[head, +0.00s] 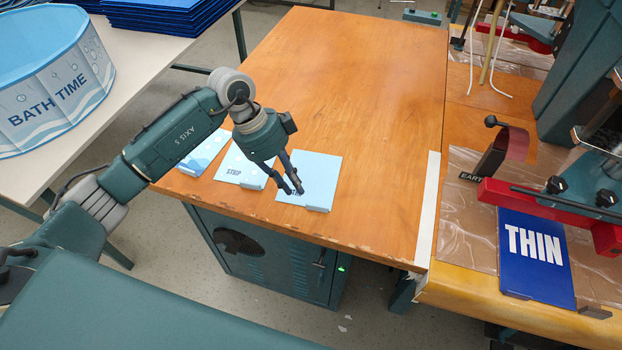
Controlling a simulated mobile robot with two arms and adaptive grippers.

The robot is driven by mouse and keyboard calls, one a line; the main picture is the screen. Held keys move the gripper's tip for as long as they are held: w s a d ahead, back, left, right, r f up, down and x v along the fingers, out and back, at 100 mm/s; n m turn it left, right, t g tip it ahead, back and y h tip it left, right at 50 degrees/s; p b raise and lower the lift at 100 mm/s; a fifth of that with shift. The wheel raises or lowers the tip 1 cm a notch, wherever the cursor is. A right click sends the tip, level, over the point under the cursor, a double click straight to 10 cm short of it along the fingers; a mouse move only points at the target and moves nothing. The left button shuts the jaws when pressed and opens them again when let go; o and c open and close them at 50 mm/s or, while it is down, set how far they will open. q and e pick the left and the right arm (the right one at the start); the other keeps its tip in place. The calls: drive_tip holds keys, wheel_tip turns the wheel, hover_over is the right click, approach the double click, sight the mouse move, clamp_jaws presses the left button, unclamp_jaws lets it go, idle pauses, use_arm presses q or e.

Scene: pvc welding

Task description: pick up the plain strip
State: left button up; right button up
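Three light-blue cards lie in a row near the front edge of the wooden table. The left one (203,148) has a pattern and is partly behind my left arm. I cannot tell from the labels which is the plain strip. My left gripper points down over the right card with its two fingertips a little apart, and nothing shows between them. Whether they touch the card is unclear. My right gripper is out of view.
A "BATH TIME" tub (62,85) and stacked blue sheets (150,15) stand on the white table at left. A blue "THIN" panel (535,258) and a red-and-green machine (590,180) are at right. A white band (428,212) edges the wooden table. Its far half is clear.

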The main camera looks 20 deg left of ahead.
sight(314, 211)
use_arm(q)
drive_tip(key=x, duration=0.2)
drive_tip(key=shift+d+f, duration=0.25)
drive_tip(key=shift+f, duration=0.05)
drive_tip(key=shift+d+f+p, duration=0.25)
drive_tip(key=shift+f+p, duration=0.05)
drive_tip(key=shift+p, duration=0.05)
drive_tip(key=x, duration=0.1)
drive_tip(key=p+x, duration=0.1)
drive_tip(key=x, duration=0.1)
drive_tip(key=shift+s+d+f, duration=0.1)
drive_tip(key=shift+d+f, duration=0.1)
drive_tip(key=shift+d, duration=0.15)
drive_tip(key=shift+d+f, duration=0.1)
drive_tip(key=shift+f, duration=0.3)
clamp_jaws()
